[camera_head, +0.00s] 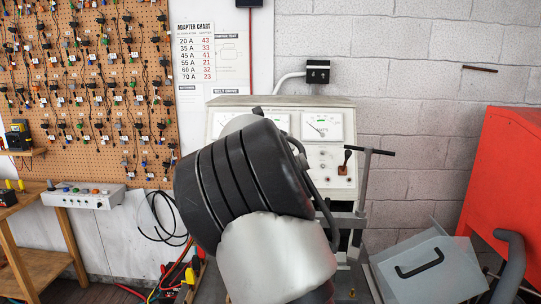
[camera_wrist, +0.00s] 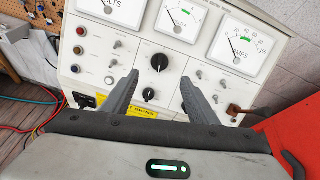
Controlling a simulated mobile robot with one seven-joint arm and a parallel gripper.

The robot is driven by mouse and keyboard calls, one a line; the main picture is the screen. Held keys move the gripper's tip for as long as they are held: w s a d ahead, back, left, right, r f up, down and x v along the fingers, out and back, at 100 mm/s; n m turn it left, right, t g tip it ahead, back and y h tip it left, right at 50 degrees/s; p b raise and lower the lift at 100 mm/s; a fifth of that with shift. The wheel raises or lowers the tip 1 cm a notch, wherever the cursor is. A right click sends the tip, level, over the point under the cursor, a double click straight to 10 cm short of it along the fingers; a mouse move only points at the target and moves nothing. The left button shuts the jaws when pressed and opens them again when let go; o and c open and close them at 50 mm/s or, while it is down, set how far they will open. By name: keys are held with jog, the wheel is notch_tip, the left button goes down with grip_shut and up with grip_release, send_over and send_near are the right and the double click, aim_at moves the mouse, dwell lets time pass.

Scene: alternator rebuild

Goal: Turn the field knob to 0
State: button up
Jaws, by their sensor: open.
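The test bench panel (camera_wrist: 217,73) fills the wrist view, with a large black round knob (camera_wrist: 159,62) in its middle and a smaller black knob (camera_wrist: 149,95) below it. Their labels are too small to read, so I cannot tell which is the field knob. My gripper (camera_wrist: 159,79) is open and empty. Its two dark fingers point at the panel, one on each side of the knobs in the picture; I see no contact. In the head view the knobs and gripper are hidden behind my arm.
Three dial meters, including an amps meter (camera_wrist: 241,46), sit above the knobs. Toggle switches and coloured buttons (camera_wrist: 79,50) flank them. A lever handle (camera_head: 345,161) stands at the panel's right side. A red cabinet (camera_head: 503,180) is at right.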

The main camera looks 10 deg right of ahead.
jog(key=p+x, duration=0.1)
jog(key=x, duration=1.1)
jog(key=shift+s+p, duration=0.1)
jog(key=shift+p, duration=0.2)
jog(key=c, duration=1)
